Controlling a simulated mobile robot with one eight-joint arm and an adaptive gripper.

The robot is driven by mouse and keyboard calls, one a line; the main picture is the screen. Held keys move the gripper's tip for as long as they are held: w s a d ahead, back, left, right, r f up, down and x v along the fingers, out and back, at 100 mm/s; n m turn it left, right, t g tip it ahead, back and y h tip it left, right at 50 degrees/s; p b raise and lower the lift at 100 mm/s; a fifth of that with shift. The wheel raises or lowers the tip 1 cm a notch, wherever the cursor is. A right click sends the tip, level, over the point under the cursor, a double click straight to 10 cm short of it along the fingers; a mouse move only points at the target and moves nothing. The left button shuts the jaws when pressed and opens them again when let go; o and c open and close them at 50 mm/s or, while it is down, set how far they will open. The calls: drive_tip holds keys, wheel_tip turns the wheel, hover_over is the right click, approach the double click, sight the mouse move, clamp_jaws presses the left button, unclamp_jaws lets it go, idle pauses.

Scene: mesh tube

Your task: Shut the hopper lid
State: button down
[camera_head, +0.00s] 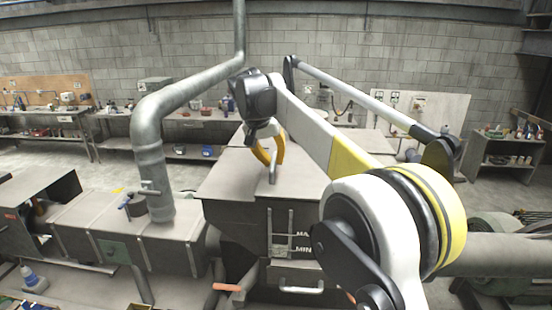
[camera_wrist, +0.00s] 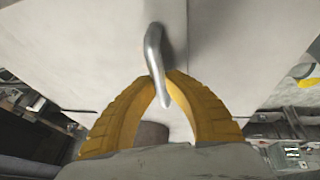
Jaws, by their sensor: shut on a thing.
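The hopper (camera_head: 258,222), a grey metal box with MAX and MIN marks on its front, stands in the middle of the head view. Its grey lid (camera_head: 228,180) spans the top; I cannot tell whether a gap remains under it. A bent metal lid handle (camera_head: 273,174) stands up from the lid and shows large in the wrist view (camera_wrist: 154,55). My gripper (camera_head: 268,158) has yellow curved fingers, which meet around the handle in the wrist view (camera_wrist: 164,78). It is shut on the handle, whose lower end shows between the fingers.
An orange-gripped lever (camera_head: 227,287) sticks out below at the front. Workbenches (camera_head: 195,116) line the back wall, with open floor before them.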

drive_tip(key=shift+a, duration=0.15)
drive_tip(key=c, duration=1.4)
unclamp_jaws()
drive_tip(key=shift+a, duration=0.2)
drive_tip(key=shift+s+d+r, duration=0.1)
drive_tip(key=shift+s+r, duration=0.05)
drive_tip(key=shift+r, duration=0.3)
drive_tip(key=v, duration=1.1)
